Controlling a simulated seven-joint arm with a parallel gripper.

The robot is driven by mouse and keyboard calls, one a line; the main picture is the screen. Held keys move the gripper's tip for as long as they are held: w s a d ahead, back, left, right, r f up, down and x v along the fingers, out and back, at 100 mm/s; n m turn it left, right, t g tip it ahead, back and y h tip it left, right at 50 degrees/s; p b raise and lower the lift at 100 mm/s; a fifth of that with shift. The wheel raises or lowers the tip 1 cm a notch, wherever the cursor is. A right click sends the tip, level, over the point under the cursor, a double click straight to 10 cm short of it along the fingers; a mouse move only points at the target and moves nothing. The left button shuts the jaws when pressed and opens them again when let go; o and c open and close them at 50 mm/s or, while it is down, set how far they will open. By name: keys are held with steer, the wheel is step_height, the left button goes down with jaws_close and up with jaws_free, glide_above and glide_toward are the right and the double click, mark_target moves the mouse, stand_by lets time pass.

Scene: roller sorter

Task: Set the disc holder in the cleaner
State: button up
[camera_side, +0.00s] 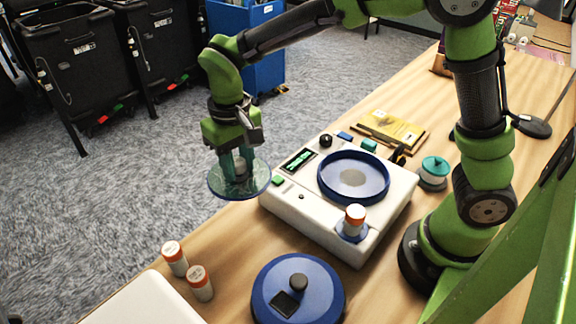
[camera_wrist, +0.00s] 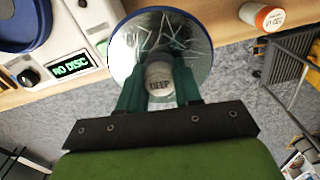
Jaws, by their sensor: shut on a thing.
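My gripper (camera_side: 238,168) is shut on the upright knob (camera_wrist: 160,82) of the disc holder (camera_side: 257,187), a round, clear bluish plate. The knob reads "DEEP" in the wrist view, where the plate (camera_wrist: 190,45) spreads behind it, streaked with reflections. The holder is in the air, left of the cleaner (camera_side: 300,212) in the side view, and its right edge appears near the cleaner's corner. The cleaner is a white box with a round well inside a blue ring (camera_side: 323,188); the well shows no disc. Its display (camera_wrist: 69,65) reads "NO DISC" in the wrist view.
An orange-capped vial (camera_side: 355,219) stands in the cleaner's front corner. Two more vials (camera_side: 174,259) (camera_side: 200,284) stand at the front left. A blue lid (camera_side: 325,292) with a black knob lies in front. A teal-topped container (camera_side: 434,171) and yellow booklet (camera_side: 405,128) are beyond.

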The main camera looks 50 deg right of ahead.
steer(key=s+d+r+m, duration=0.1)
steer(key=s+d+r, duration=0.15)
steer(key=d, duration=0.65)
steer(key=n, duration=0.2)
glide_above(353, 178)
step_height(353, 178, down, 8)
steer(key=shift+r, duration=0.1)
steer(key=shift+f, duration=0.25)
steer(key=o, duration=1)
steer(key=shift+o, duration=0.2)
